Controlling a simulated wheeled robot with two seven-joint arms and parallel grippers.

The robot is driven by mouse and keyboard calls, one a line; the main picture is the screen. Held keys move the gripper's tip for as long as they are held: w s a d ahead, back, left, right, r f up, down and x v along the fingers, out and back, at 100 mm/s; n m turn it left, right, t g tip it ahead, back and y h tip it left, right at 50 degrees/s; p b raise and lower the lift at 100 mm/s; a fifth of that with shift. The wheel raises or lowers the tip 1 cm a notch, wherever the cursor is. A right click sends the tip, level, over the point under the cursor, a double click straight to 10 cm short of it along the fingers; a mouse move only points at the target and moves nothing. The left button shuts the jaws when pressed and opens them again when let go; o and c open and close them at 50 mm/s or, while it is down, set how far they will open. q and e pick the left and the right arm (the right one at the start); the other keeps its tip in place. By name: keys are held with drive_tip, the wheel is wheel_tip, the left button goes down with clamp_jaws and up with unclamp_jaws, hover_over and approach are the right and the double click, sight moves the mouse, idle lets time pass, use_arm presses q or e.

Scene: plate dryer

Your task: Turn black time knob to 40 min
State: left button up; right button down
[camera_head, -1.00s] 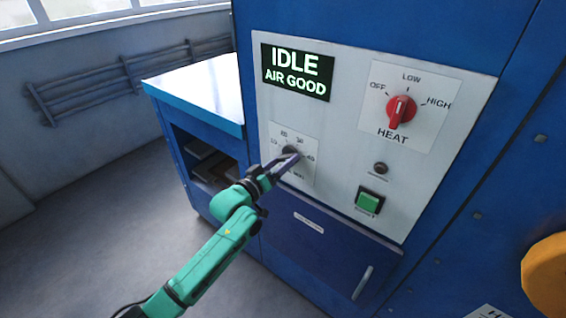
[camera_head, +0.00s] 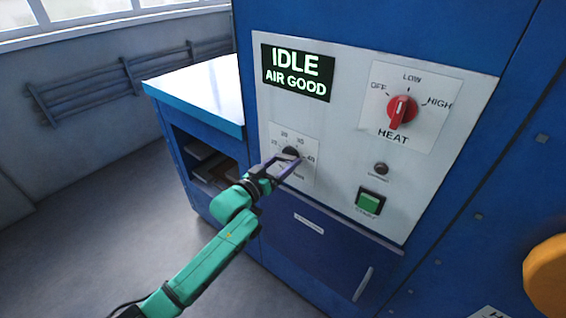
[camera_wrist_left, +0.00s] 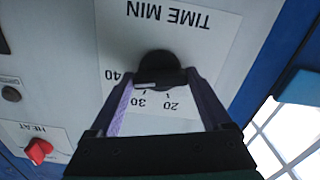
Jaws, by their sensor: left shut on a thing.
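The black time knob (camera_head: 291,153) sits on a white dial label on the machine's front panel. In the left wrist view the knob (camera_wrist_left: 158,68) is upside down, below the words TIME MIN, with 40, 30 and 20 marked around it. My left gripper (camera_head: 288,163) is at the knob. In the wrist view its two fingers (camera_wrist_left: 160,82) reach to either side of the knob and are shut on it. A pale bar shows on the knob's edge between the fingers, but I cannot tell the exact setting. My right gripper is not in view.
The red heat knob (camera_head: 402,111), the green button (camera_head: 369,201) and a small dark knob (camera_head: 381,168) are to the right on the same panel. A display (camera_head: 297,72) above reads IDLE, AIR GOOD. A blue drawer front with a handle (camera_head: 362,284) is below.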

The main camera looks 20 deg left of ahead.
use_arm(q)
drive_tip(key=o, duration=1.2)
drive_tip(key=shift+c, duration=0.2)
drive_tip(key=b+v, duration=0.2)
drive_tip(key=v, duration=1.2)
drive_tip(key=shift+s+b, duration=0.3)
drive_tip(key=shift+a, duration=0.1)
